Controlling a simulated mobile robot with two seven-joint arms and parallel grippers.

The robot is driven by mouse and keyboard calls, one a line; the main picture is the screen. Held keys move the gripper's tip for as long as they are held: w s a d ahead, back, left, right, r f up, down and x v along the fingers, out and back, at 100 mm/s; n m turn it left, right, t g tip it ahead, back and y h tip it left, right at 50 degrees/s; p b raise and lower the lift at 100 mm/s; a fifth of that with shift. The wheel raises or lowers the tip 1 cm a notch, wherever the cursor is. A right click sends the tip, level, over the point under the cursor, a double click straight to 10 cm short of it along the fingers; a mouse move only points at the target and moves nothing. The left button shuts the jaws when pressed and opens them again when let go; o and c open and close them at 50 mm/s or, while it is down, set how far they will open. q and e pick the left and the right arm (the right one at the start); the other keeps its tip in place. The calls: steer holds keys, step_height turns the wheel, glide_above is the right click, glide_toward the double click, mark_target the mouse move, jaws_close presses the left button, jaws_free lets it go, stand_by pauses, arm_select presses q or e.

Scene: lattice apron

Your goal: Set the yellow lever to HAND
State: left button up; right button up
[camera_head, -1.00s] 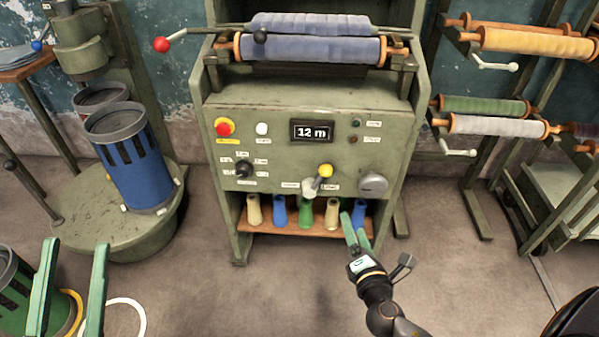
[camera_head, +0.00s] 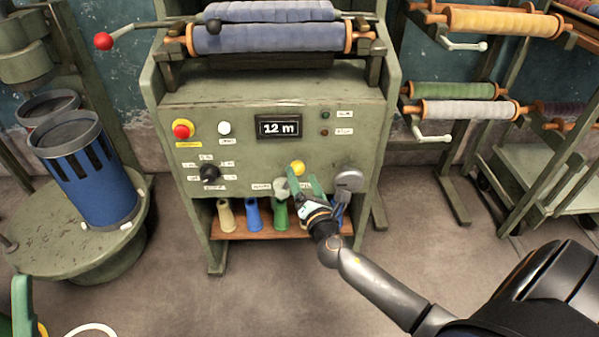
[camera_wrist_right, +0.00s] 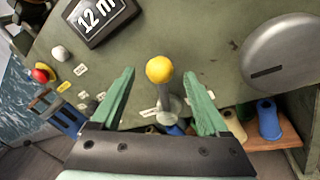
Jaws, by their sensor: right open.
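The yellow lever (camera_head: 297,167) has a round yellow knob on a grey stem, low on the green machine's front panel. In the head view it leans up and right from its round grey base; the labels beside it are too small to read. My right gripper (camera_head: 305,181) is open in front of the lever. In the right wrist view the yellow lever (camera_wrist_right: 159,69) stands between the two green fingers (camera_wrist_right: 159,76), with a gap on each side. One green finger of my left gripper (camera_head: 22,305) shows at the lower left edge; the rest is out of frame.
A grey round knob (camera_head: 349,179) is right of the lever; a black selector (camera_head: 209,173) and red button (camera_head: 182,129) are left. The display (camera_head: 278,127) reads 12 m. Coloured cones (camera_head: 226,216) stand on the shelf below. A blue bin (camera_head: 90,175) stands left.

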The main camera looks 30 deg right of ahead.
steer(key=shift+x, duration=1.4)
jaws_close()
stand_by(0.5)
